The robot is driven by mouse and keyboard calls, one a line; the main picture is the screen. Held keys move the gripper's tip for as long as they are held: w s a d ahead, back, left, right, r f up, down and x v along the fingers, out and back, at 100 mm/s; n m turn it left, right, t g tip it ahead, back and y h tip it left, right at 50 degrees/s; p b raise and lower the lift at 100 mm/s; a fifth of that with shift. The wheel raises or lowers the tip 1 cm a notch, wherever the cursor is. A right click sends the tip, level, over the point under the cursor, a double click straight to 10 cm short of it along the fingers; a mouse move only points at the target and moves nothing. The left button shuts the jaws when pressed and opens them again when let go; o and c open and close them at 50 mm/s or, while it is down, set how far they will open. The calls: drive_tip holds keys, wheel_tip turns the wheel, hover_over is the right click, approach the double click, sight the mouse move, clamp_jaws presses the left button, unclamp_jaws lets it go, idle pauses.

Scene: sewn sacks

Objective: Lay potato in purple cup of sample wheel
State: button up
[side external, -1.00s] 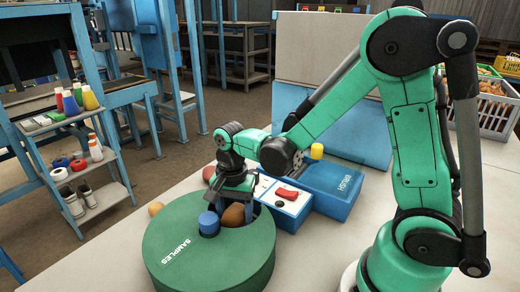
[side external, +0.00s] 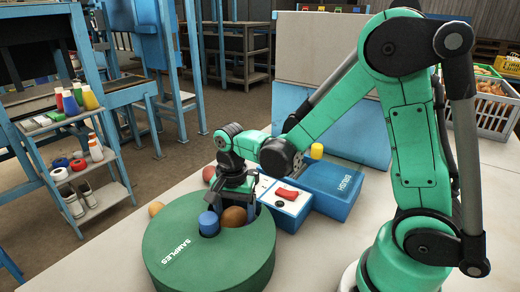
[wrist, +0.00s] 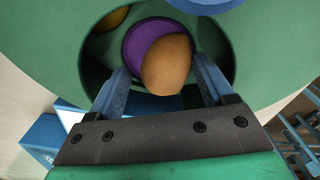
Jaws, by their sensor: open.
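The green sample wheel (side external: 165,245) stands on the bench with an opening in its top. A brown potato (wrist: 167,66) lies in the purple cup (wrist: 140,38) inside that opening, covering much of the cup in the wrist view. The potato also shows in the side view (side external: 234,217), where the purple cup is hidden. My gripper (wrist: 163,68) is open, one finger on each side of the potato. I cannot tell whether either finger touches it. In the side view my gripper (side external: 237,203) points down into the opening.
A tan round object (side external: 156,208) and a reddish one (side external: 209,173) lie behind the wheel. A white-topped box with a red switch (side external: 288,193) and a blue BRUSH box (side external: 335,185) stand to the right.

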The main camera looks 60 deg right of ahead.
sight(235, 212)
drive_tip(key=s+r+n+t, duration=0.4)
drive_tip(key=r+n+t, duration=0.3)
drive_tip(key=r+n, duration=0.3)
drive_tip(key=n, duration=0.3)
drive_tip(key=shift+a+r+n, duration=0.15)
drive_tip(key=shift+r+n, duration=0.1)
drive_tip(key=shift+n, duration=0.05)
idle(0.6)
